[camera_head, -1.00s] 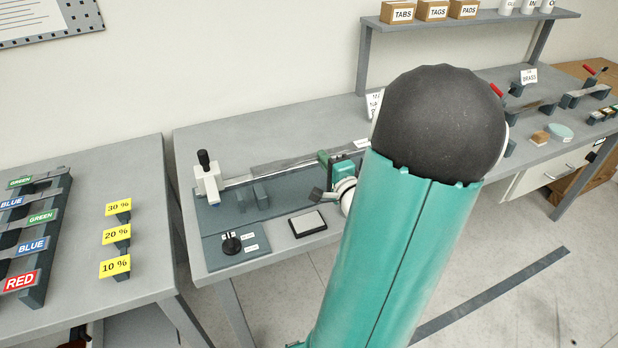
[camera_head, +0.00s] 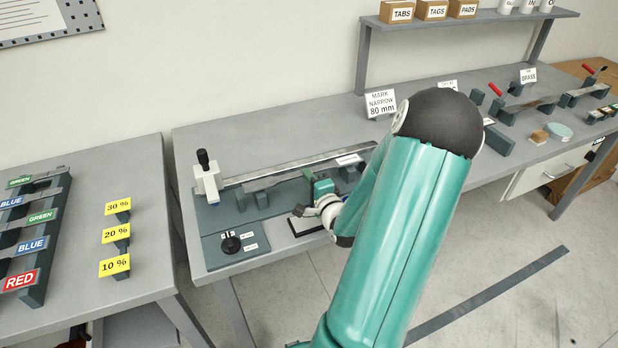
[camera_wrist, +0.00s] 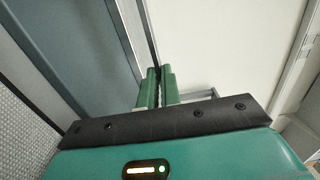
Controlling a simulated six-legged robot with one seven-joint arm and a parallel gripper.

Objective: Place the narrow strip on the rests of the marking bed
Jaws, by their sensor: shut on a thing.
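A dark pad (camera_head: 303,224) and a knob (camera_head: 231,243) are at the front. A "MARK NARROW 80 mm" sign (camera_head: 380,104) stands behind.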

